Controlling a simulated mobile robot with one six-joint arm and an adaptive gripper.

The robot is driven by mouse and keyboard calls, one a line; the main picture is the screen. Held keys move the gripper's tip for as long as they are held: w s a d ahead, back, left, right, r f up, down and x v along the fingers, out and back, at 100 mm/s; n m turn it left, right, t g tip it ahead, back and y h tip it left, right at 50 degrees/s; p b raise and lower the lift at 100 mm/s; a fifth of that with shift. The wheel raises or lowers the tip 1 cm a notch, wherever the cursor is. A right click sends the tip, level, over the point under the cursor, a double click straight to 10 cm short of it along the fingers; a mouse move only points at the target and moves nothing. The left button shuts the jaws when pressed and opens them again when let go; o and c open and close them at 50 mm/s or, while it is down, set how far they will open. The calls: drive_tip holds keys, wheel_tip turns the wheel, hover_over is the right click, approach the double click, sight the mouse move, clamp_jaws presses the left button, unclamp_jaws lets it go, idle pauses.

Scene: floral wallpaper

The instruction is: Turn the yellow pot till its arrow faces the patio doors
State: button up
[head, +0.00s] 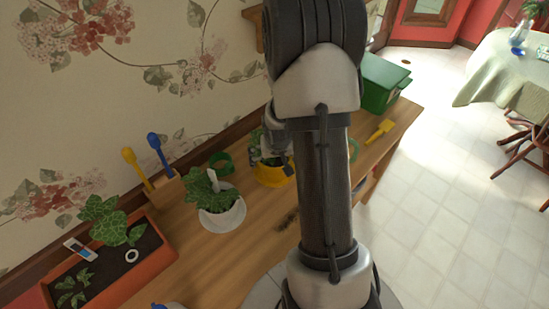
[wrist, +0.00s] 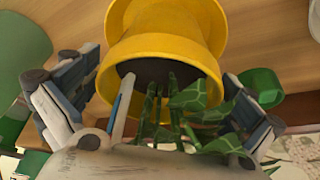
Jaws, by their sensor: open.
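The yellow pot (head: 272,178) stands on the wooden bench, partly hidden by my arm. In the wrist view the yellow pot (wrist: 165,48) shows its rim, dark soil and green stems with leaves. A white and blue strip, perhaps a label, is by its soil. My gripper (head: 271,150) is over the pot's plant. In the wrist view my open gripper (wrist: 162,78) has one finger on each side of the rim; whether they touch it I cannot tell. I see no arrow on the visible part of the pot. I cannot make out patio doors.
A white pot with ivy (head: 214,196) stands left of the yellow pot on a saucer. A green pot (head: 221,162) is behind it. An orange planter (head: 125,272) fills the bench's left end. A green bin (head: 383,85) and yellow trowel (head: 380,130) are to the right.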

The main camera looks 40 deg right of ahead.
drive_tip(key=shift+c, duration=0.4)
drive_tip(key=c, duration=1.2)
drive_tip(key=shift+c, duration=0.3)
drive_tip(key=shift+r+p, duration=0.25)
drive_tip(key=shift+p, duration=0.05)
drive_tip(key=shift+w+r+p, duration=0.1)
drive_tip(key=shift+r+p, duration=0.05)
drive_tip(key=shift+p, duration=0.8)
drive_tip(key=n+p, duration=0.1)
drive_tip(key=p, duration=0.6)
drive_tip(key=shift+n+t+y+p, duration=0.4)
drive_tip(key=shift+n+p, duration=0.5)
drive_tip(key=shift+p, duration=0.85)
drive_tip(key=shift+n+p, duration=0.4)
drive_tip(key=shift+p, duration=0.2)
drive_tip(key=shift+n+y+p, duration=0.4)
drive_tip(key=shift+p, duration=0.55)
